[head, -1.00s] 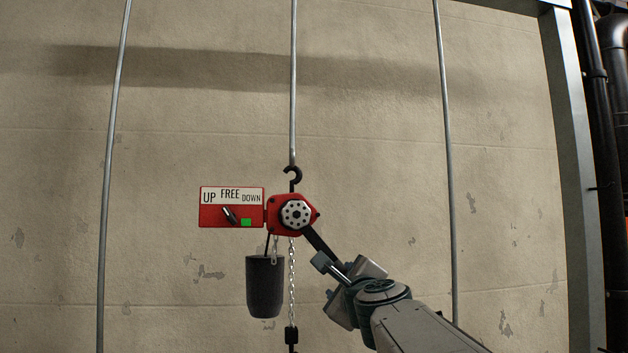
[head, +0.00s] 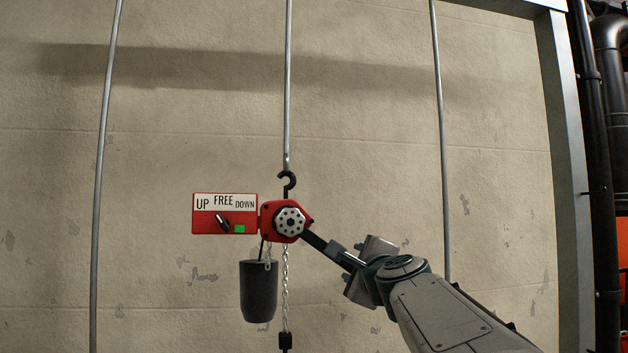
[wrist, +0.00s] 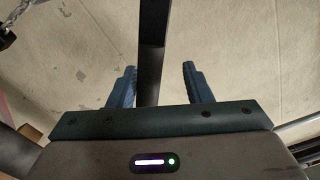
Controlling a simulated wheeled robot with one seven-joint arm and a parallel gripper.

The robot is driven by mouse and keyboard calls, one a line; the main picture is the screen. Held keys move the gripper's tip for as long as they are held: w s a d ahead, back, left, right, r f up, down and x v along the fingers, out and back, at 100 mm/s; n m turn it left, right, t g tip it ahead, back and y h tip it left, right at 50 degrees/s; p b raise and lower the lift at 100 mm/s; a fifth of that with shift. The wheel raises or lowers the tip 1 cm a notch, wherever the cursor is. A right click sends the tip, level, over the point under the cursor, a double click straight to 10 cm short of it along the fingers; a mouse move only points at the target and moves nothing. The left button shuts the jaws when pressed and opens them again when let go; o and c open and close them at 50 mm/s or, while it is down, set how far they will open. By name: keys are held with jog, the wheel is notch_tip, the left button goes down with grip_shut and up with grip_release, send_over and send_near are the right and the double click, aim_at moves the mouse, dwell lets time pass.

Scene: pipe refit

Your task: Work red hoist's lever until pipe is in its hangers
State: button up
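The red hoist (head: 270,220) hangs by its black top hook from a grey rod. Its black lever (head: 313,240) slopes down to the right. My gripper (head: 348,260) is at the lever's outer end. In the wrist view the lever (wrist: 151,60) passes between my two blue fingers (wrist: 158,85), close to the left one, with a clear gap to the right one. The selector knob (head: 222,222) on the red plate tilts toward UP, with a green square beside it. The load chain (head: 285,290) runs down to a black fitting at the lower edge. The pipe and hangers are out of view.
A dark chain bucket (head: 258,291) hangs below the hoist. Thin grey rods stand left (head: 102,180) and right (head: 440,140) before a beige wall. A grey steel post (head: 567,170) and dark pipes are at the right. The wall area above my arm is clear.

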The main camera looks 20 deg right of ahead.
jog(key=shift+s+d+r+n, duration=0.1)
jog(key=shift+d+r+n, duration=0.4)
jog(key=shift+r, duration=0.5)
jog(key=shift+s+d+r+n+p, duration=0.1)
jog(key=shift+d+r+n+p, duration=0.1)
jog(key=shift+r+p, duration=0.35)
jog(key=shift+w+d+r+n+p, duration=0.1)
jog(key=shift+d+r+n+p, duration=0.1)
jog(key=shift+r+p, duration=0.35)
jog(key=shift+s+d+r+n+p, duration=0.1)
jog(key=shift+d+r+n+p, duration=0.15)
jog(key=shift+r, duration=0.45)
notch_tip(320, 180, up, 4)
jog(key=n+p, duration=0.1)
jog(key=p, duration=0.1)
jog(key=shift+p, duration=0.4)
